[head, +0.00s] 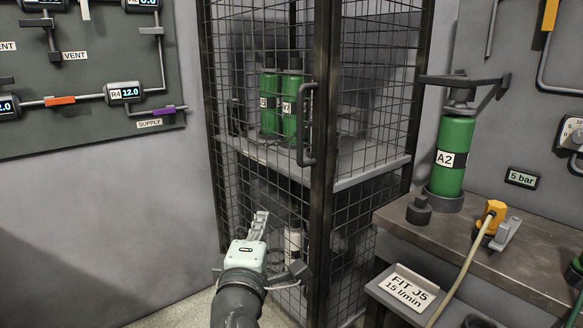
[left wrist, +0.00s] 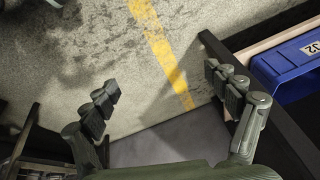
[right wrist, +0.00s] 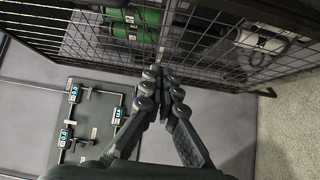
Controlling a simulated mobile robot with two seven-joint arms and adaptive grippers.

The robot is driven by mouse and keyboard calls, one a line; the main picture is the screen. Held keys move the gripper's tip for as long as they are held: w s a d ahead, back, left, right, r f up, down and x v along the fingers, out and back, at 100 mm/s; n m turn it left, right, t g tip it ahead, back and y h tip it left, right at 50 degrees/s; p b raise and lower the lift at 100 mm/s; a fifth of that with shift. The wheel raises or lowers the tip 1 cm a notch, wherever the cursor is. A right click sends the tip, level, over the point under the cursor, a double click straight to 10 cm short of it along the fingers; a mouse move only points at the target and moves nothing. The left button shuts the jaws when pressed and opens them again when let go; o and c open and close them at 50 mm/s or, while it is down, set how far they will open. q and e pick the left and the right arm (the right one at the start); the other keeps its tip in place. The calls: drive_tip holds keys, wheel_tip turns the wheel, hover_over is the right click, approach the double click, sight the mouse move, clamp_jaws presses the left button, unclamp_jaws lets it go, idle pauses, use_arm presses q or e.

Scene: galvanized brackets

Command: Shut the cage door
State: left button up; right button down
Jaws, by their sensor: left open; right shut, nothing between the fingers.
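The mesh cage door (head: 262,185) has a dark frame and a dark vertical handle (head: 305,125) near its right edge. It stands upright against or very near the cage's dark corner post; I cannot tell whether a small gap remains. Green cylinders (head: 290,105) stand on a shelf behind the mesh. My right gripper (head: 261,216) is shut and empty in front of the lower mesh, below and left of the handle. In the right wrist view its fingertips (right wrist: 160,72) are close to the mesh (right wrist: 195,45); contact is unclear. My left gripper (left wrist: 170,85) is open and empty, above the floor.
A bench (head: 520,255) at right holds a green cylinder (head: 452,150) labelled A2 and a yellow connector with a hose (head: 492,210). A gauge panel (head: 90,60) hangs on the left wall. A blue bin (left wrist: 290,75) lies right of my left gripper. Floor left of the cage is clear.

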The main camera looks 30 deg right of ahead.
use_arm(q)
drive_tip(key=shift+g, duration=0.5)
drive_tip(key=s+f, duration=0.1)
drive_tip(key=f+p, duration=0.1)
drive_tip(key=s+f, duration=0.1)
drive_tip(key=f, duration=0.1)
drive_tip(key=shift+s+a+f, duration=0.1)
drive_tip(key=shift+s+a, duration=0.15)
drive_tip(key=shift+s, duration=0.1)
use_arm(e)
drive_tip(key=w+d+g+h, duration=0.1)
drive_tip(key=w+d, duration=0.5)
drive_tip(key=d, duration=0.6)
drive_tip(key=shift+w+m, duration=0.3)
use_arm(q)
drive_tip(key=shift+w, duration=0.2)
use_arm(e)
drive_tip(key=shift+d, duration=0.1)
